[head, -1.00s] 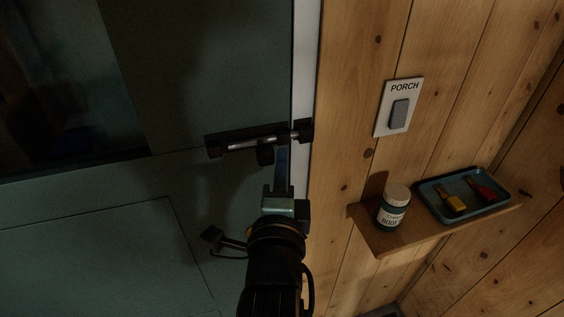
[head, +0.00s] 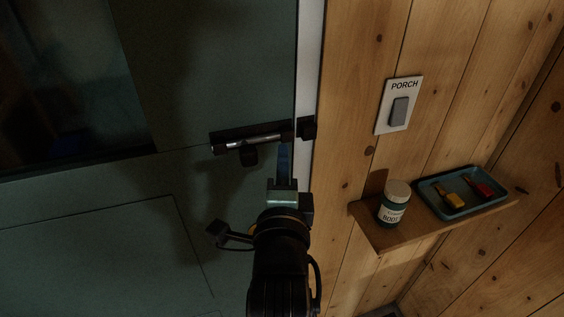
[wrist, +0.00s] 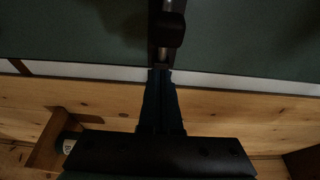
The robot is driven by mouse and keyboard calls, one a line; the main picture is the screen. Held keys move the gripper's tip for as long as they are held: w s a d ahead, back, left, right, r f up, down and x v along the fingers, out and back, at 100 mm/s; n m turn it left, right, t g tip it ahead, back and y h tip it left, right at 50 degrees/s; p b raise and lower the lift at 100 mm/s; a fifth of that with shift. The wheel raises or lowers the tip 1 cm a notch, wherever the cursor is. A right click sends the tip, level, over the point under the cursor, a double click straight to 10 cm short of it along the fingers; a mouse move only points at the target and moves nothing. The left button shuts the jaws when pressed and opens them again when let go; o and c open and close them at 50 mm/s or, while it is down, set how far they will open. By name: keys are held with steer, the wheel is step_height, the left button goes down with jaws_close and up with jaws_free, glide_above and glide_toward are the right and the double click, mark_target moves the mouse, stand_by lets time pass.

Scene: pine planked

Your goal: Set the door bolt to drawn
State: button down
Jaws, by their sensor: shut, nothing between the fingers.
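The door bolt (head: 252,141) is mounted across the dark green door (head: 215,90) near its right edge. Its bright rod lies in the dark housing, and its dark knob (head: 250,157) hangs below, left of my fingers. The keeper (head: 308,128) is on the frame side; I see no bright rod crossing the gap to it. In the wrist view the knob (wrist: 168,30) and a short piece of rod (wrist: 164,55) show beyond my fingertips. My gripper (head: 284,152) is shut and empty, just below the bolt's right end, right of the knob. The wrist view shows its fingers (wrist: 160,82) hiding the keeper.
A light switch plate marked PORCH (head: 399,105) is on the pine wall to the right. Below it, a wooden shelf (head: 385,239) holds a labelled jar (head: 393,205) and a blue tray (head: 452,209) with a yellow and a red item. The door left of the bolt is clear.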

steer(key=s+b, duration=0.3)
steer(key=s, duration=0.7)
steer(key=shift+d, duration=0.2)
steer(key=shift+d, duration=0.15)
steer(key=s+r+n+t, duration=0.2)
steer(key=r+n+t, duration=0.2)
steer(key=r+n, duration=0.5)
steer(key=s+r+n+t, duration=0.3)
steer(key=r+n, duration=0.6)
steer(key=r, duration=1.3)
steer(key=shift+r+t, duration=0.3)
steer(key=shift+t, duration=0.9)
